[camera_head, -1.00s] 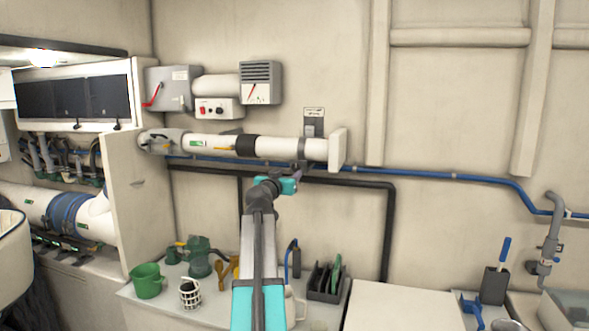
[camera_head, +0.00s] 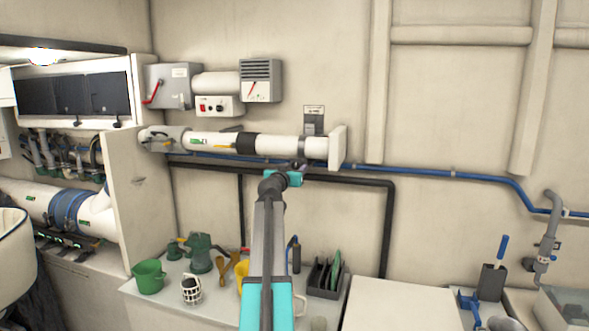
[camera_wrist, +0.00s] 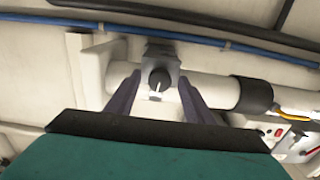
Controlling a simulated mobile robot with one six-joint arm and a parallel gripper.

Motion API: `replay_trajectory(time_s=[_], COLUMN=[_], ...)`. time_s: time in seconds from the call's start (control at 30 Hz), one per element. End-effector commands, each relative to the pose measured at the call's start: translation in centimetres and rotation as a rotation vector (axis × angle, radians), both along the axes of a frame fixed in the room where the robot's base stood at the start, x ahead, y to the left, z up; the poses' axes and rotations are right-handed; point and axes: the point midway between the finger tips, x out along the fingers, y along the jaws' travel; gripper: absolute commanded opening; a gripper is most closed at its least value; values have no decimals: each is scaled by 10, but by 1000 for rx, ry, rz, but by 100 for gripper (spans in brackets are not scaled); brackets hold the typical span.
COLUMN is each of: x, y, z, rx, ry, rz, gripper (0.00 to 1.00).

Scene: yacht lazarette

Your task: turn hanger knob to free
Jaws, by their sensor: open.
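The hanger knob (camera_wrist: 159,80) shows in the wrist view as a small black round knob with a white pointer mark. It sits on a grey hanger block (camera_wrist: 161,55) at the white pipe (camera_wrist: 211,88). The pointer mark points down in the picture. My gripper (camera_wrist: 158,88) is open, with one dark finger on each side of the knob and a visible gap on both sides. In the head view my gripper (camera_head: 297,168) is just below the white pipe (camera_head: 285,147), near its right end. The knob is hidden there.
A blue pipe (camera_head: 420,172) and a black pipe (camera_head: 350,182) run along the wall below the white pipe. An end plate (camera_head: 337,147) closes the pipe's right side. A green mug (camera_head: 149,277) and a dark rack (camera_head: 322,280) stand on the counter below.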

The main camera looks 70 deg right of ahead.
Motion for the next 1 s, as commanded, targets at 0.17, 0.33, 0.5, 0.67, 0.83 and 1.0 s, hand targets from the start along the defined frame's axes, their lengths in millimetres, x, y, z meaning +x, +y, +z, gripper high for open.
replay_trajectory(time_s=[0.17, 0.33, 0.5, 0.67, 0.83, 1.0], x=[0, 0, -1, -1, -1, -1], y=[0, 0, 0, 0, 0, 0], z=[0, 0, 0, -1, -1, 0], rx=[0, 0, 0, -2, -6, -9], ry=[0, 0, 0, 25, 86, 132], rz=[0, 0, 0, -1, -1, -1], gripper=[48, 22, 7, 7, 7, 7])
